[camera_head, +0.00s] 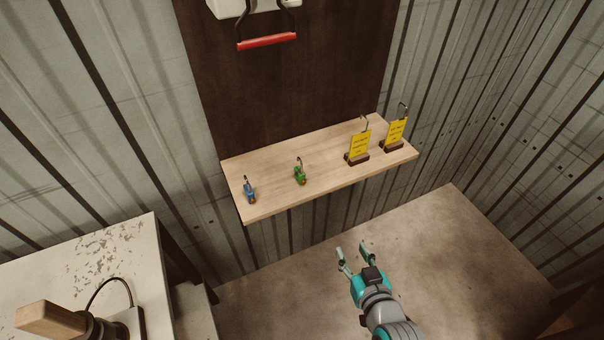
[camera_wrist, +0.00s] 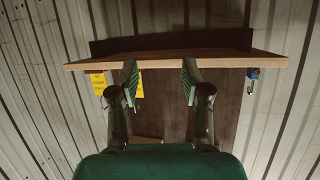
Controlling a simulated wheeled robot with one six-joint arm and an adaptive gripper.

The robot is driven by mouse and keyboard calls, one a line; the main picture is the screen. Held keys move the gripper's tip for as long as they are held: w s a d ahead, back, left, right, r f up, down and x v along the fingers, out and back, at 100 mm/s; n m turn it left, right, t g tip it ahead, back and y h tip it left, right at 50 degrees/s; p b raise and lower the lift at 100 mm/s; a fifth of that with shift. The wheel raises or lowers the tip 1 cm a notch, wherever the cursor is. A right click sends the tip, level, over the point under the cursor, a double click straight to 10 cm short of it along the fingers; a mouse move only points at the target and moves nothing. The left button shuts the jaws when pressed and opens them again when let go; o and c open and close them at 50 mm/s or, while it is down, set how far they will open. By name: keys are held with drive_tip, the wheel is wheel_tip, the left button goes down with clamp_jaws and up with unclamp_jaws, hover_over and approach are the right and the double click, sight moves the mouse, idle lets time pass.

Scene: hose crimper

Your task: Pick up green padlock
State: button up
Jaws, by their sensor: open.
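The green padlock (camera_head: 300,173) stands on the wooden shelf (camera_head: 330,178) in the head view, with its shackle pointing up. A blue padlock (camera_head: 250,190) is to its left; it also shows at the right of the wrist view (camera_wrist: 253,74). My gripper (camera_head: 353,250) is in front of and below the shelf, apart from both padlocks, open and empty. In the wrist view, the two spread fingers of my gripper (camera_wrist: 160,80) point at the shelf edge (camera_wrist: 160,61). I cannot make out the green padlock there.
Two yellow tags (camera_head: 360,145) (camera_head: 396,132) on dark stands with hooks occupy the shelf's right side. A red handle (camera_head: 266,41) hangs from a white box above. A worn white table (camera_head: 60,265) is at lower left. The space before the shelf is clear.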

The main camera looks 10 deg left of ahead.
sight(303, 177)
drive_tip(key=w+a+r+n, duration=0.1)
drive_tip(key=w+a+r, duration=0.1)
drive_tip(key=w+a, duration=0.2)
drive_tip(key=w+a+r+n+g+y, duration=0.1)
drive_tip(key=w+a+r, duration=0.2)
drive_tip(key=w+a, duration=0.1)
drive_tip(key=w+a+r+n+y, duration=0.1)
drive_tip(key=w+a+r, duration=0.1)
drive_tip(key=w+a, duration=0.2)
drive_tip(key=shift+w+r+g, duration=0.15)
drive_tip(key=shift+w+r, duration=0.05)
drive_tip(key=shift+w, duration=0.35)
drive_tip(key=shift+w+r+g, duration=0.15)
drive_tip(key=shift+w, duration=0.4)
drive_tip(key=shift+s+a+x, duration=0.15)
drive_tip(key=shift+x, duration=1.2)
drive_tip(key=shift+s+a+x, duration=0.1)
drive_tip(key=shift+a+x, duration=0.05)
drive_tip(key=shift+x, duration=1.2)
drive_tip(key=shift+f+y, duration=0.1)
drive_tip(key=shift+y, duration=0.2)
clamp_jaws()
